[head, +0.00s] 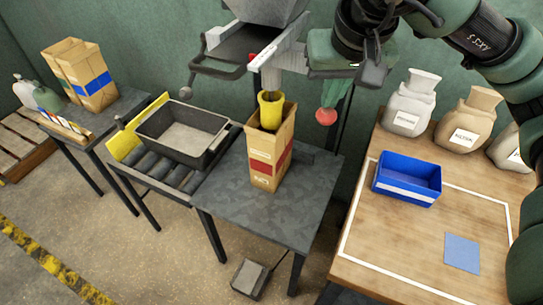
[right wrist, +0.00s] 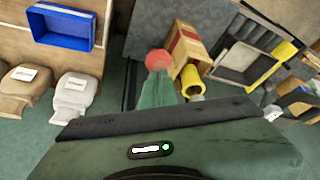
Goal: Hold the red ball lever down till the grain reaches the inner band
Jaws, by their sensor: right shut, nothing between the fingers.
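The red ball (head: 326,116) of the lever hangs right of the hopper (head: 265,10). My right gripper (head: 331,106) is shut and empty, its green fingers pointing down with their tips at the ball. The right wrist view also shows the fingers (right wrist: 157,85) against the red ball (right wrist: 158,60); I cannot tell whether they press on it. A brown paper bag (head: 284,142) with a red outer band stands upright on the dark table under the hopper, with a yellow sleeve (head: 270,110) at its mouth. A tan strip shows above the sleeve. The grain level and inner band are hidden. My left gripper is out of view.
A black tray (head: 160,118) sits on a roller stand (head: 145,170) at left. A wooden table (head: 400,265) at right bears a blue bin (head: 408,190), several sacks (head: 412,105) and a blue card (head: 462,253). A pedal-like box (head: 250,277) lies on the floor.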

